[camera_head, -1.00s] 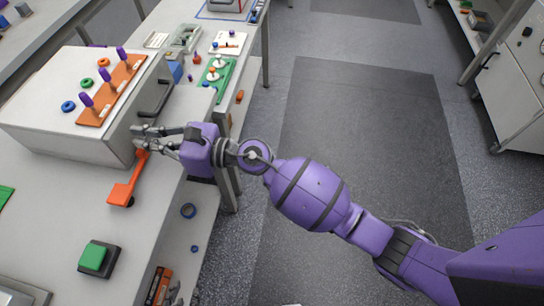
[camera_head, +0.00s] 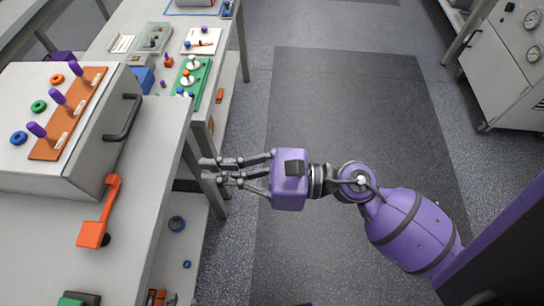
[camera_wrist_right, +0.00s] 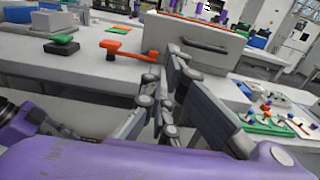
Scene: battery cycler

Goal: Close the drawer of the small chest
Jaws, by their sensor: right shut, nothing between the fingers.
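The small chest (camera_head: 60,170) is a pale box on the table at the left. Its drawer front (camera_head: 108,145) faces right and carries a dark bar handle (camera_head: 124,116). The front looks flush with the chest, with no clear gap. The drawer front also shows in the right wrist view (camera_wrist_right: 180,34), with its handle (camera_wrist_right: 205,46) beyond the fingers. My right gripper (camera_head: 205,169) is shut and empty, to the right of the chest, just off the table edge and apart from the handle. It also shows in the wrist view (camera_wrist_right: 165,60). My left gripper is not in view.
An orange peg board (camera_head: 70,112) and several rings lie on the chest. An orange lever (camera_head: 93,232) sits on the table before it. A green tray (camera_head: 190,82) stands farther back. The floor mat (camera_head: 340,110) at right is clear.

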